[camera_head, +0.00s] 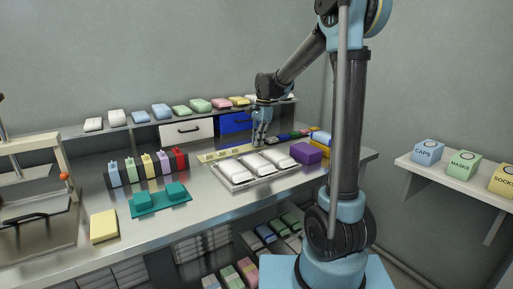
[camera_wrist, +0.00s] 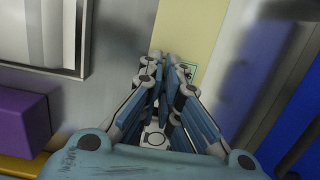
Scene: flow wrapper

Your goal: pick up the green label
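A small pale green label (camera_wrist: 188,71) with a dark mark shows in the wrist view, right beside my fingertips and partly hidden by the right finger. It lies over a pale yellow strip (camera_wrist: 186,28). My gripper (camera_wrist: 164,58) points down at the strip with its fingertips drawn close together, and I see nothing held between them. In the head view my gripper (camera_head: 259,143) is low over the back of the bench, at the right end of the yellow strip (camera_head: 225,153). The green label is too small to make out there.
A metal tray (camera_head: 233,182) with white packs lies in front of my gripper, with a purple box (camera_head: 305,152) to its right. A white drawer (camera_head: 187,131) and a blue drawer (camera_head: 235,122) stand behind, under a shelf of coloured packs. Coloured dispensers (camera_head: 148,167) stand left.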

